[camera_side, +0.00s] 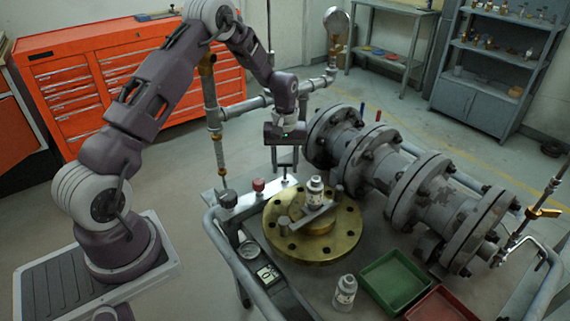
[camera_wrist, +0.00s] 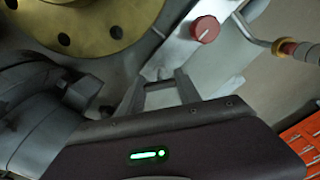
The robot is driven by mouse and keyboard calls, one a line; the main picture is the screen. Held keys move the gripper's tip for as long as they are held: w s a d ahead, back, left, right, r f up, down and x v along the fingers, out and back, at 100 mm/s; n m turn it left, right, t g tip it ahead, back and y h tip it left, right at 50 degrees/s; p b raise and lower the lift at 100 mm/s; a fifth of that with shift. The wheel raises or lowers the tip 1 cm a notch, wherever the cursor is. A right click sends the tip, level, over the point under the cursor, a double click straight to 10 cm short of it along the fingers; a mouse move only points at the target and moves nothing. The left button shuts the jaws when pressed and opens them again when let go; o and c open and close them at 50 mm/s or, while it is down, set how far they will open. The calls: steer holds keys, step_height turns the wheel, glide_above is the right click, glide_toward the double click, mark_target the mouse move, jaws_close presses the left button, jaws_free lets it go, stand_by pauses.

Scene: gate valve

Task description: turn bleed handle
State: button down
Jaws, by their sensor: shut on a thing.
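My gripper (camera_side: 285,172) points down at the far end of the pale manifold block (camera_side: 243,199), beside the brass flange. In the wrist view, my gripper's fingers (camera_wrist: 160,88) are closed around a small grey piece at the block's end, which I take for the bleed handle (camera_wrist: 158,82). The fingers hide most of it, so its angle cannot be told. A red knob (camera_side: 258,185) stands on the block, left of my gripper; it also shows in the wrist view (camera_wrist: 205,29). A black knob (camera_side: 228,198) sits at the block's near end.
The grey flanged pipe (camera_side: 380,165) lies right of my gripper. Green (camera_side: 395,279) and red (camera_side: 440,306) trays and another bottle (camera_side: 344,293) are nearer the front.

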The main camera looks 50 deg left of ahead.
mark_target(285, 163)
steer(key=m, duration=0.5)
steer(key=shift+m, duration=0.3)
steer(key=m, duration=0.4)
steer(key=shift+m, duration=0.7)
steer(key=c, duration=0.8)
jaws_free()
steer(key=shift+c, duration=0.2)
step_height(285, 163, up, 7)
steer(key=shift+r, duration=0.1)
